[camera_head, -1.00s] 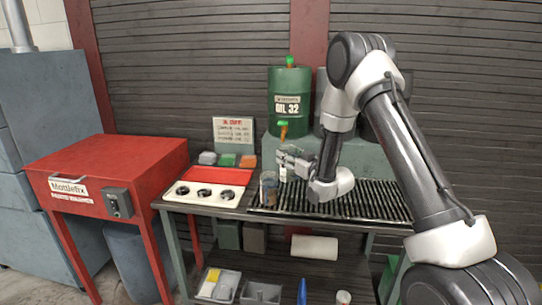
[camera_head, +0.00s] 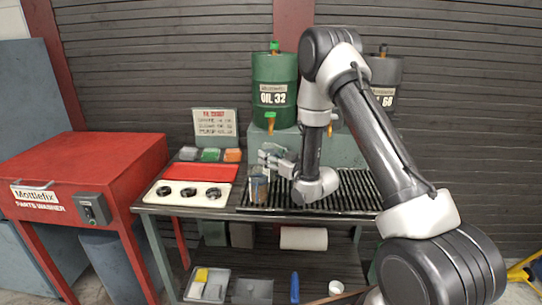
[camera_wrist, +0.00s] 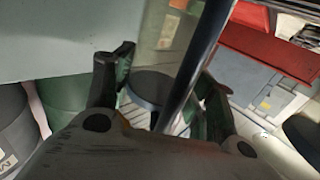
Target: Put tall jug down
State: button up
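A tall clear jug (camera_head: 259,189) with a dark base stands upright at the left end of the slatted grate on the bench. My gripper (camera_head: 265,158) is just above and to the right of it, its fingers pointing left. In the wrist view the clear jug wall (camera_wrist: 160,45) shows beyond and between the two fingers, with a shiny dark upright rod in front. My gripper (camera_wrist: 165,80) looks open there, its fingers wide apart with gaps beside the rod. Whether a finger touches the jug is hard to see.
A white tray with three dark cups (camera_head: 190,193) and a red mat (camera_head: 200,172) lie left of the jug. The green oil drum (camera_head: 275,92) stands behind. The slatted grate (camera_head: 340,190) extends to the right. A red parts washer (camera_head: 85,165) stands at the left.

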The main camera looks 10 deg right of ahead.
jog(key=shift+o, duration=1.2)
jog(key=shift+r, duration=0.1)
jog(key=v, duration=1.2)
jog(key=w+d+r+g+h, duration=0.1)
jog(key=d+r+g+h, duration=0.25)
jog(key=r, duration=0.35)
jog(key=s+d+r+m+g+h, duration=0.2)
jog(key=s+d+r+h, duration=0.2)
jog(key=s+d+r, duration=0.25)
jog(key=s+r+m+g, duration=0.1)
jog(key=s+r+g, duration=0.2)
jog(key=s, duration=1)
jog(key=s+r+m+g, duration=0.2)
jog(key=s+r+g, duration=0.1)
jog(key=s, duration=1.1)
jog(key=shift+s+a+h, duration=0.3)
jog(key=shift+a+h, duration=0.05)
jog(key=shift+a, duration=0.05)
